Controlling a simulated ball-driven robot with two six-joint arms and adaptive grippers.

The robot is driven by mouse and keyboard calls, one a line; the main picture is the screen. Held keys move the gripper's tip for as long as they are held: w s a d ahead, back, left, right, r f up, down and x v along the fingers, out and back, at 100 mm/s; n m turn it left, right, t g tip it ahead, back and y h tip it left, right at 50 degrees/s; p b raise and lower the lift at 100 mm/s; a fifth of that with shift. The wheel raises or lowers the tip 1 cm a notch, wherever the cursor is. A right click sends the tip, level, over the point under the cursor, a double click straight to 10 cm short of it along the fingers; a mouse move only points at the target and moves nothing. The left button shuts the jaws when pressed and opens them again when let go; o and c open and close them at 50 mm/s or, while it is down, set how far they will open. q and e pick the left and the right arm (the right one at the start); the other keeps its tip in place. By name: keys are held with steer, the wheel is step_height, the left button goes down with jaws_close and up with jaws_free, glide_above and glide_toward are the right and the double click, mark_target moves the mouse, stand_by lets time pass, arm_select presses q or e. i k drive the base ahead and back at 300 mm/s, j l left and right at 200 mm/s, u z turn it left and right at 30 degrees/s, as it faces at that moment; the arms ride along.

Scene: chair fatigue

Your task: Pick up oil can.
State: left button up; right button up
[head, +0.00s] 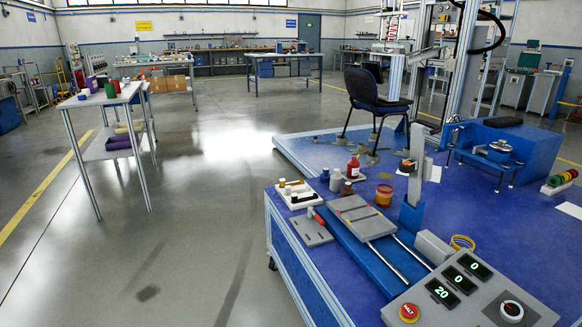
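No thing in the head view is clearly an oil can at this size. A small red bottle with a darker top (353,167) stands upright on the blue test bench (480,225), and I cannot tell whether it is the oil can. A grey-white cylinder (335,180) and a dark brown container (346,188) stand just in front of it. On the tall table at the left (82,101) are a red cup (116,86) and a green cup (110,91). Neither of my grippers is in view.
The bench holds a control panel (472,290) with a red button, a grey plate (361,214) on rails, a white tray (297,194) and an orange tape roll (383,195). A black chair (374,100) stands behind. The floor (205,200) between table and bench is clear.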

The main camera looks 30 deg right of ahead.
mark_target(353, 169)
steer(key=i+j, duration=0.15)
steer(key=i, duration=0.25)
steer(key=i+j, duration=0.2)
steer(key=i, duration=0.2)
steer(key=i+j, duration=0.15)
steer(key=i, duration=0.25)
steer(key=i+j+z, duration=0.1)
steer(key=i+z, duration=0.25)
steer(key=i, duration=1.9)
steer(key=i+l+z, duration=0.1)
steer(key=i+z, duration=0.35)
steer(key=i+j+z, duration=0.1)
steer(key=i+z, duration=0.35)
steer(key=i+j+z, duration=0.25)
steer(key=i+z, duration=0.15)
